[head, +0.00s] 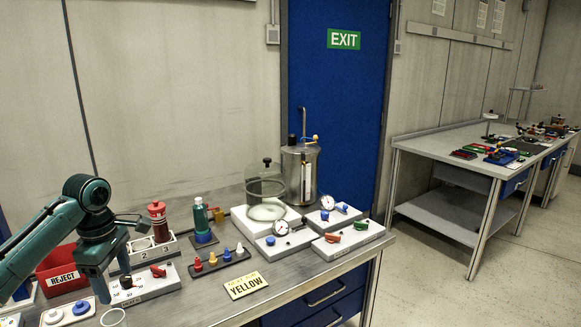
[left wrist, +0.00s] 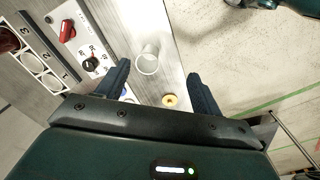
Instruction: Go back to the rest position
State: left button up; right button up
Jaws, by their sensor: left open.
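My left gripper (head: 100,284) hangs over the left end of the bench, fingers down, in front of the red REJECT bin. In the left wrist view its two dark fingers (left wrist: 160,88) are spread apart with nothing held between them. A small white cup (left wrist: 147,60) stands on the bench just past the fingertips in that view; its rim shows at the bottom of the head view (head: 113,317).
Close by are the REJECT bin (head: 62,279), a white switch panel (head: 158,287), a numbered rack (head: 143,252) with a red bottle, and a green bottle (head: 201,216). A glass vessel (head: 266,200) and steel drum (head: 300,172) stand behind. The bench front beside the yellow sign (head: 245,285) is clear.

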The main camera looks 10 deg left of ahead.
pick_arm(q)
jog(key=w+d+f+m+t, duration=0.15)
jog(key=d+f+m, duration=0.45)
jog(key=f, duration=0.6)
jog(key=s+d+f+m+t+h, duration=0.1)
jog(key=s+d+f+m, duration=0.25)
jog(key=d+f, duration=0.35)
jog(key=s+d+f+m+t+h, duration=0.1)
jog(key=s+d+f+m+t, duration=0.1)
jog(key=s+d+f+m, duration=0.3)
jog(key=s+d+f+m+t, duration=0.3)
jog(key=s+d+m+t, duration=0.2)
jog(key=s, duration=0.8)
jog(key=d+m, duration=0.2)
jog(key=shift+s+d+m+h, duration=0.25)
jog(key=shift+d+m+h, duration=0.05)
jog(key=shift+d+m, duration=0.05)
